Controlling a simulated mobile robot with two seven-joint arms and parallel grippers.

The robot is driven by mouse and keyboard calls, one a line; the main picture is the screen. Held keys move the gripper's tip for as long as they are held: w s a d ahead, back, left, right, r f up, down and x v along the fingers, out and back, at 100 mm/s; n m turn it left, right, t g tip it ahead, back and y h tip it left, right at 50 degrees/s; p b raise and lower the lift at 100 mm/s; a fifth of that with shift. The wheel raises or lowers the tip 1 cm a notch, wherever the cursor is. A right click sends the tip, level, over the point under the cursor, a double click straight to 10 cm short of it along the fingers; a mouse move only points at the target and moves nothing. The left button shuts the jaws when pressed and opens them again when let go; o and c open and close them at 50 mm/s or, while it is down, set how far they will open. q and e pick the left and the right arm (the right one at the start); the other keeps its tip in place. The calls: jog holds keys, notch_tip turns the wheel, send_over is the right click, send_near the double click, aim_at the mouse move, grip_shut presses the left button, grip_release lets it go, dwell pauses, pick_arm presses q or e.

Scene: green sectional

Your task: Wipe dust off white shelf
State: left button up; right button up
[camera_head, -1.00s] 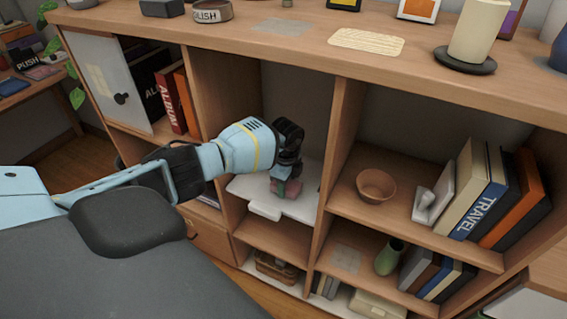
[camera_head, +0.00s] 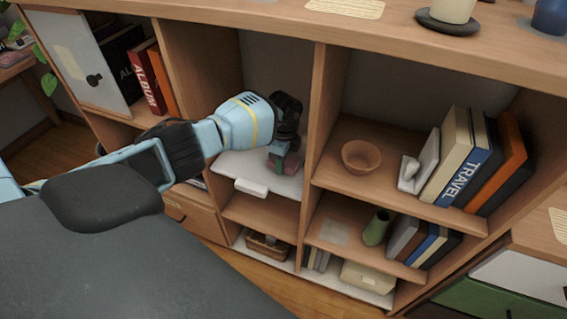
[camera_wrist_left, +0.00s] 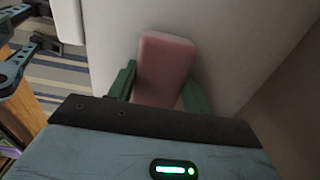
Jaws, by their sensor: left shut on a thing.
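The white shelf (camera_head: 228,163) is a pale board in the middle compartment of the wooden cabinet. A small white block-like piece (camera_head: 250,188) sticks out at its front edge. My left gripper (camera_head: 285,158) reaches into this compartment, close to the right divider. It is shut on a pink block (camera_head: 291,169), which looks like a sponge. In the left wrist view the pink block (camera_wrist_left: 165,66) sits between the green fingers, against or just above the white surface (camera_wrist_left: 235,50); contact is hard to tell. I see no clear dust patch on the white shelf; my arm hides part of it.
Wooden dividers (camera_head: 314,130) close in the compartment at both sides. To the right, a bowl (camera_head: 361,156) and upright books (camera_head: 470,160) stand on a shelf. Below are a green vase (camera_head: 376,227) and a greyish patch (camera_head: 335,232). A whitish door (camera_head: 82,65) is at left.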

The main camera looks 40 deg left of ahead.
pick_arm(q)
jog(key=shift+w+a, duration=0.1)
jog(key=shift+w, duration=0.25)
jog(key=shift+r, duration=0.1)
jog(key=shift+a, duration=0.15)
jog(key=shift+s+a, duration=0.25)
jog(key=shift+a, duration=0.7)
jog(key=shift+s+a, duration=0.2)
jog(key=shift+a, duration=0.7)
jog(key=shift+a, duration=0.15)
